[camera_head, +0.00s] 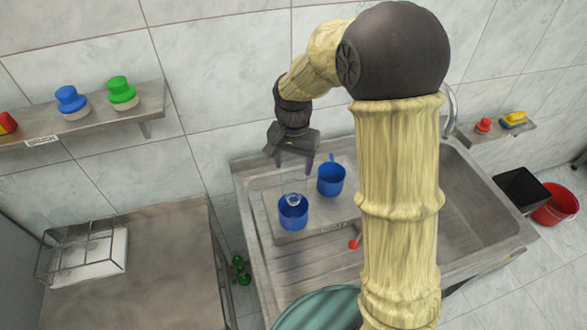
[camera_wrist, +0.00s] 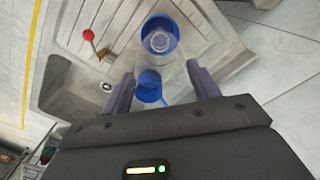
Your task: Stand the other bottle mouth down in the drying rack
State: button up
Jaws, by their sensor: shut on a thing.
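My gripper (camera_head: 295,164) hangs over the drainboard with its fingers apart around a clear, see-through thing, apparently a bottle. In the wrist view my gripper (camera_wrist: 163,88) has the clear bottle (camera_wrist: 176,76) between its fingers, its outline faint. A clear ring at its far end shows against the opening of a blue cup (camera_head: 293,214); I cannot tell if it is inside or above it. A second blue cup (camera_head: 331,180) with a handle stands beside it. A wire drying rack (camera_head: 60,236) with a white base stands on the left counter; I cannot make out a bottle there.
The steel sink (camera_head: 470,200) lies right of my arm. A red-knobbed part (camera_head: 354,244) is on the drainboard. A wall shelf (camera_head: 150,105) holds blue and green capped items. The left counter (camera_head: 165,260) is bare right of the rack. Green objects (camera_head: 241,268) lie in the gap.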

dwell(0.4)
notch_tip(320, 180, up, 14)
jog(key=p, duration=1.1)
notch_tip(320, 180, down, 14)
jog(key=b, duration=1.3)
jog(key=shift+r, duration=0.25)
jog(key=shift+r, duration=0.1)
